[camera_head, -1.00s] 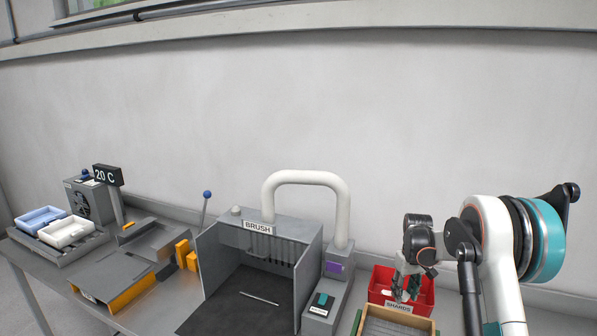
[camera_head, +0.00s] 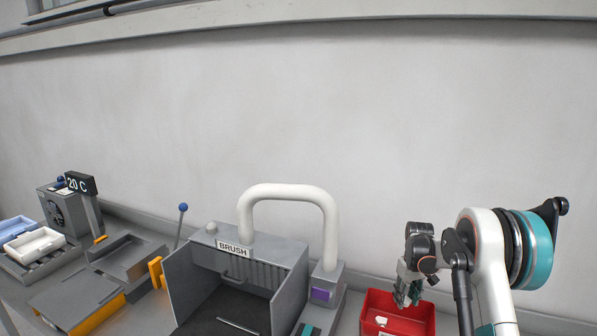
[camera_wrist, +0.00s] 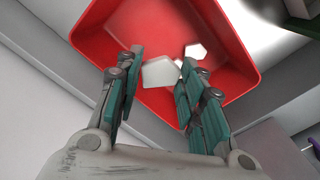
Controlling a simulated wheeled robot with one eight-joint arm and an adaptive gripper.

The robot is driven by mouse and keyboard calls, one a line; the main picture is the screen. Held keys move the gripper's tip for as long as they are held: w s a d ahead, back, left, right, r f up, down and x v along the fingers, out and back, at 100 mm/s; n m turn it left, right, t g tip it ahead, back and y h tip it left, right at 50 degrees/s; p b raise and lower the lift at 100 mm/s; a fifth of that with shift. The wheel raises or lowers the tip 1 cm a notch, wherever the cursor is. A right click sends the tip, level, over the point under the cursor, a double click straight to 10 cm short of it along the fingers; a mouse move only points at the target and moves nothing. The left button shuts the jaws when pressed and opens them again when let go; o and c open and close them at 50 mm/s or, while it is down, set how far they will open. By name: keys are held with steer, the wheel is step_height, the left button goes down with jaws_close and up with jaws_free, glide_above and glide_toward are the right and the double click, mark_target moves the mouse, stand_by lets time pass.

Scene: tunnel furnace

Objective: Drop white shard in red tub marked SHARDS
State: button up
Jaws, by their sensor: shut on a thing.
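The red tub (camera_head: 424,318) stands at the lower right of the head view, cut off by the bottom edge. Its red wall (camera_wrist: 100,35) fills the top of the wrist view. My gripper (camera_head: 407,302) points down over the tub. In the wrist view a white shard (camera_wrist: 160,73) sits between the fingertips, and my gripper is shut on it, above the tub floor. Another white shard (camera_wrist: 196,50) lies in the tub, and a white piece (camera_head: 381,320) shows inside it in the head view. The SHARDS label is out of view.
A grey brush box (camera_head: 240,262) with a white pipe (camera_head: 290,193) stands left of the tub. A control post with a purple panel (camera_head: 320,295) is between them. White and blue trays (camera_head: 35,243) sit far left. A plain wall is behind.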

mark_target(406, 300)
steer(key=shift+f, duration=1.55)
steer(key=o, duration=1)
step_height(406, 300, up, 12)
steer(key=shift+r, duration=0.1)
